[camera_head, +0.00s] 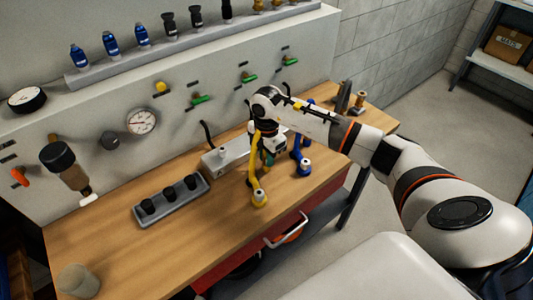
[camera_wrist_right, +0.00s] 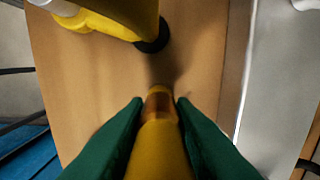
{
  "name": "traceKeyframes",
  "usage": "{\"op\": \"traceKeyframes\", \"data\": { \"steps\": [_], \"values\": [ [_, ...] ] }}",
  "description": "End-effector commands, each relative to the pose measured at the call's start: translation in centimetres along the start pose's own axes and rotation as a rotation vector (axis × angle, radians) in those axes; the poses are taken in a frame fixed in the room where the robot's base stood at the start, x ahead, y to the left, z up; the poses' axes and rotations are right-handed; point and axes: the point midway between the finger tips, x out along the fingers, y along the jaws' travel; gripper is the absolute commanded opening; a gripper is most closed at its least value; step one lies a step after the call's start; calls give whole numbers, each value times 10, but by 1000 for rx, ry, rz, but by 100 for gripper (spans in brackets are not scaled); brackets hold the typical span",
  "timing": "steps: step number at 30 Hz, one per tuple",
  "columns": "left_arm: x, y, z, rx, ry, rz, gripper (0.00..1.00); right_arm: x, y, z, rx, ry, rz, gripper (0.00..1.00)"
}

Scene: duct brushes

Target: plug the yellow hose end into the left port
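My right gripper (camera_head: 267,157) is low over the workbench, beside a pale block (camera_head: 225,156). In the right wrist view its green fingers (camera_wrist_right: 160,112) are on both sides of the yellow hose end (camera_wrist_right: 158,150) and appear to grip it. A brass tip (camera_wrist_right: 159,92) points forward from between them, with wood beyond. In the head view the yellow hose (camera_head: 256,172) loops down from the gripper to a pale-topped fitting (camera_head: 259,196) on the bench. The tip and the left port are hidden or too small to make out there. My left gripper is not in view.
A blue hose (camera_head: 301,158) stands on the bench right of the gripper. A grey tray (camera_head: 152,216) holding black cylinders lies to the left. A gauge panel (camera_head: 110,170) rises behind. The front middle of the bench is clear.

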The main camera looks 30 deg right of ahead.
Motion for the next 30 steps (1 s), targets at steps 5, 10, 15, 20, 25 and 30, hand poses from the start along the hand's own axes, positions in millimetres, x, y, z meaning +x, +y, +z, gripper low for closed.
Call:
{"op": "traceKeyframes", "data": {
  "steps": [5,10,15,20,25,30],
  "values": [
    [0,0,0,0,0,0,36,-1,0,0,0,0,-1,0],
    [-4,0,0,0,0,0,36,-5,0,0,0,0,-1,0],
    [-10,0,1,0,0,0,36,-13,-1,0,0,0,-3,0],
    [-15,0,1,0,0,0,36,-20,-1,0,0,0,-3,0],
    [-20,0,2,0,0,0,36,-26,0,0,0,0,-2,0],
    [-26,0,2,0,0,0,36,-33,0,0,0,0,-2,0]
  ]
}}
